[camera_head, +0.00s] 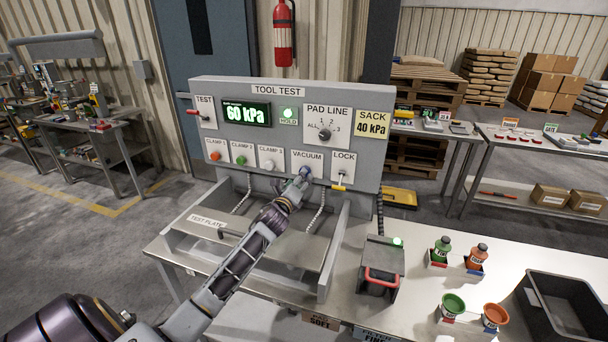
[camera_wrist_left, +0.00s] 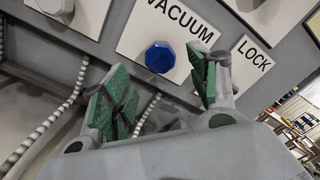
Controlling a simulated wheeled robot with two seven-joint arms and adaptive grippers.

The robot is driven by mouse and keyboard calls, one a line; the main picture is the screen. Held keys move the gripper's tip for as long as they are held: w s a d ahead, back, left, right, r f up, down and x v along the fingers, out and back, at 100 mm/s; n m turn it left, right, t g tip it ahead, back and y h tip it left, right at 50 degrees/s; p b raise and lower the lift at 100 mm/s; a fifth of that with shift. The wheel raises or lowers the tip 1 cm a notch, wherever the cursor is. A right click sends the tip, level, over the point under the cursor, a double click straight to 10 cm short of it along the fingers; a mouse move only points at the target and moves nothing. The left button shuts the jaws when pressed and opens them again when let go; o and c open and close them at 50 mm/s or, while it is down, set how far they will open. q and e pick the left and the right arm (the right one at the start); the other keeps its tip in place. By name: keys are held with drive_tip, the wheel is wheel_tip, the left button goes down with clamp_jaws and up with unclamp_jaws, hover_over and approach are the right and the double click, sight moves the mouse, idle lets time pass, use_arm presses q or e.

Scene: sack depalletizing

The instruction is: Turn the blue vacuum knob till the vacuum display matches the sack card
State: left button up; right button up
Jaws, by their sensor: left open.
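The blue vacuum knob (camera_wrist_left: 160,57) sits under the VACUUM label on the panel (camera_head: 215,88). In the head view the knob (camera_head: 305,171) is partly covered by my left gripper (camera_head: 296,183). In the left wrist view that gripper (camera_wrist_left: 163,92) is open, its green-padded fingers apart on either side of and below the knob, with nothing between them. I cannot tell whether a finger touches the knob. The vacuum display (camera_head: 246,114) reads 60 kPa. The sack card (camera_head: 373,124) reads 40 kPa. My right gripper is not in view.
The lock switch (camera_head: 342,174) with a yellow tag is right of the knob. Orange, green and white clamp buttons (camera_head: 241,160) are to its left. A PAD LINE dial (camera_head: 325,134) is above. A device with a red handle (camera_head: 381,276) and a black bin (camera_head: 563,308) stand to the right.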

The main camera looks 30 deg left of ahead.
use_arm(q)
drive_tip(key=shift+x, duration=2.9)
drive_tip(key=shift+c, duration=0.9)
drive_tip(key=c, duration=0.8)
drive_tip(key=shift+c, duration=0.2)
